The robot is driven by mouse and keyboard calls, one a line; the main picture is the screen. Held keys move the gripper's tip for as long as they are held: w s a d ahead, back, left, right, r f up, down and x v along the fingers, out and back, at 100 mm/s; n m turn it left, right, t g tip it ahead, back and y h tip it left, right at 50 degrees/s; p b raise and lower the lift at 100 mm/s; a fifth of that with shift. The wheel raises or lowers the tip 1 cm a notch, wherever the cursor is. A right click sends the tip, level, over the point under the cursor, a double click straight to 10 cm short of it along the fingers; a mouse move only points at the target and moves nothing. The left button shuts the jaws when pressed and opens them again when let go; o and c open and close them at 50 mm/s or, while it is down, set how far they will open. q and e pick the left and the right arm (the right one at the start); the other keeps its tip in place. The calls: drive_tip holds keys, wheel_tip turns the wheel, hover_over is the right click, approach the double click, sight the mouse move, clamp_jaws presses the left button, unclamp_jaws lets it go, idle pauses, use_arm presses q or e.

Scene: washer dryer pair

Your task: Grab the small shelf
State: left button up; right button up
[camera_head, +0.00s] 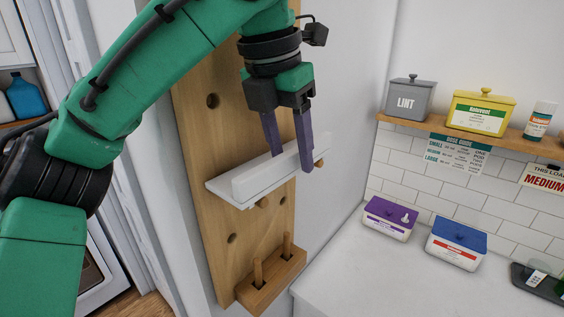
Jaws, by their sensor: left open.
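The small shelf (254,181) is a white ledge with a raised front lip, fixed on a wooden pegboard (200,125) by round wooden pegs. My left gripper (289,158) points down from above at the right part of the shelf. Its two purple fingers are apart. The nearer finger overlaps the front of the shelf's lip, and the other finger's tip ends behind the lip. I cannot tell whether either finger touches the shelf. My right gripper is not in view.
A wooden block with two upright pegs (268,282) sits low on the pegboard. At right, a wall shelf (460,136) carries a grey LINT box and a yellow box. Purple and blue lidded boxes (457,243) stand on the white counter (370,280).

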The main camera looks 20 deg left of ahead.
use_arm(q)
drive_tip(key=shift+s+d+r, duration=0.1)
drive_tip(key=shift+s, duration=0.2)
clamp_jaws()
drive_tip(key=shift+w, duration=0.1)
